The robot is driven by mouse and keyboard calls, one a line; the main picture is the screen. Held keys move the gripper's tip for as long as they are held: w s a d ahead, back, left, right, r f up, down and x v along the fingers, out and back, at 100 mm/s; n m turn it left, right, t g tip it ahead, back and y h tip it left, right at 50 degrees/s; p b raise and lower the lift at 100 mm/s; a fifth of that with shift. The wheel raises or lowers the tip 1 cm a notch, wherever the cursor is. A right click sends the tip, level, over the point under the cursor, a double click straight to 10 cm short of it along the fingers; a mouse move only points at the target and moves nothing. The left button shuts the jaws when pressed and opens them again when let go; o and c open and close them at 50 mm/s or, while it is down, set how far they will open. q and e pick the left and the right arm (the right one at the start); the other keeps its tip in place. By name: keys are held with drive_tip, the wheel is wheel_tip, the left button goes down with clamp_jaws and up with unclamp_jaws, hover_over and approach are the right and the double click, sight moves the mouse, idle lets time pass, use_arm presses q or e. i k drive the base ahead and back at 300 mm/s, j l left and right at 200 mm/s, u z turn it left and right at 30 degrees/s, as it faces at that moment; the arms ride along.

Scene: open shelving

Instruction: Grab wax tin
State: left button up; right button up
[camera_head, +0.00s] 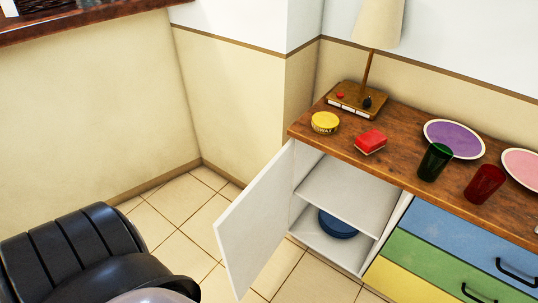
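The wax tin (325,122) is a round yellow tin with dark lettering on its side. It sits near the left end of the wooden top of the cabinet (405,168), in front of the lamp base. Neither of my grippers shows in the head view, so nothing is seen touching the tin.
A red sponge-like block (370,142) lies right of the tin. A lamp (368,75), green cup (435,162), red cup (485,183), purple plate (455,138) and pink plate (524,165) stand around. The white cabinet door (258,225) hangs open; a blue round object (338,224) is inside.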

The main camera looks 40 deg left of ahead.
sight(323, 122)
drive_tip(key=j, duration=0.45)
drive_tip(key=k+j+z, duration=0.15)
drive_tip(key=j, duration=0.8)
drive_tip(key=k+j+z, duration=0.1)
drive_tip(key=j, duration=0.3)
drive_tip(key=k+j+z, duration=0.1)
drive_tip(key=j, duration=0.35)
drive_tip(key=k+j, duration=0.15)
drive_tip(key=j, duration=0.3)
drive_tip(key=j+z, duration=0.1)
drive_tip(key=j, duration=0.2)
drive_tip(key=i, duration=0.05)
